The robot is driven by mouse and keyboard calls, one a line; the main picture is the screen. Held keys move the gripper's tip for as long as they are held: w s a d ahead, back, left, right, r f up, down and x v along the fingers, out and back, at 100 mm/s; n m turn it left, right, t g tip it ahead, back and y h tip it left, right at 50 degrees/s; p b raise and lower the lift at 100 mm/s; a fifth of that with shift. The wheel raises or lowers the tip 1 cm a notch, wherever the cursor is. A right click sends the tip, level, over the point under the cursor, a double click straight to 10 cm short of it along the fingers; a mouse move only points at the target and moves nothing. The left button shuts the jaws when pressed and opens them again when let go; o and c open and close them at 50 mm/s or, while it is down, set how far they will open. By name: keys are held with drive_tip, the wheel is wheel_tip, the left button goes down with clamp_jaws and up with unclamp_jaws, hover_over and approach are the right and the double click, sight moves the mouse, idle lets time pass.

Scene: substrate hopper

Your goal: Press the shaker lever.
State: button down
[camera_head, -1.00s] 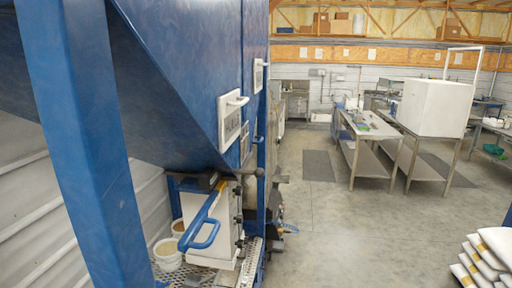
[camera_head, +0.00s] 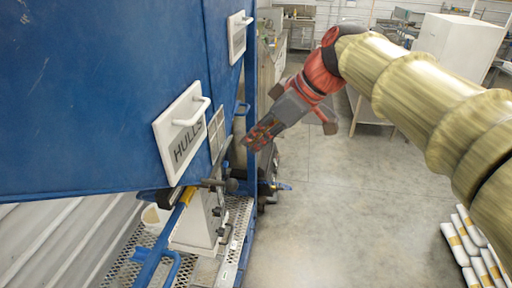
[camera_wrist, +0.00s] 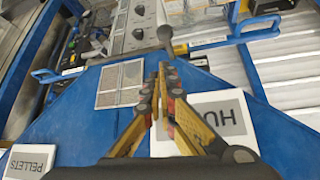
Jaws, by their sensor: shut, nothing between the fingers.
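A dark lever with a round knob (camera_head: 231,185) sticks out below the blue hopper (camera_head: 75,95), beside the HULLS plate; I take it for the shaker lever. My gripper (camera_head: 250,146) is shut and empty, up and right of the knob in the head view. In the wrist view the closed fingertips (camera_wrist: 162,70) point towards the knob. They look apart from it; the exact gap cannot be told.
The HULLS plate (camera_head: 181,132) and a mesh panel (camera_head: 217,133) are on the hopper face. A blue handle (camera_head: 165,266) juts out at lower left. White bags (camera_head: 470,245) are stacked at right. Open floor lies between.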

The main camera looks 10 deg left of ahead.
drive_tip(key=n, duration=0.1)
drive_tip(key=s+r+n, duration=0.1)
drive_tip(key=r+n, duration=0.1)
drive_tip(key=shift+s+a+n+y, duration=0.2)
drive_tip(key=shift+a+n+y, duration=0.1)
drive_tip(key=shift+n, duration=0.1)
drive_tip(key=shift+f, duration=0.15)
drive_tip(key=p, duration=0.1)
hover_over(233, 181)
drive_tip(key=f, duration=0.7)
drive_tip(key=shift+s+a+f, duration=0.2)
drive_tip(key=shift+s+a, duration=0.05)
drive_tip(key=shift+s, duration=0.1)
drive_tip(key=f, duration=0.3)
drive_tip(key=shift+w+d+f+p, duration=0.15)
drive_tip(key=shift+w+p, duration=0.15)
drive_tip(key=shift+p, duration=0.05)
drive_tip(key=shift+f, duration=0.5)
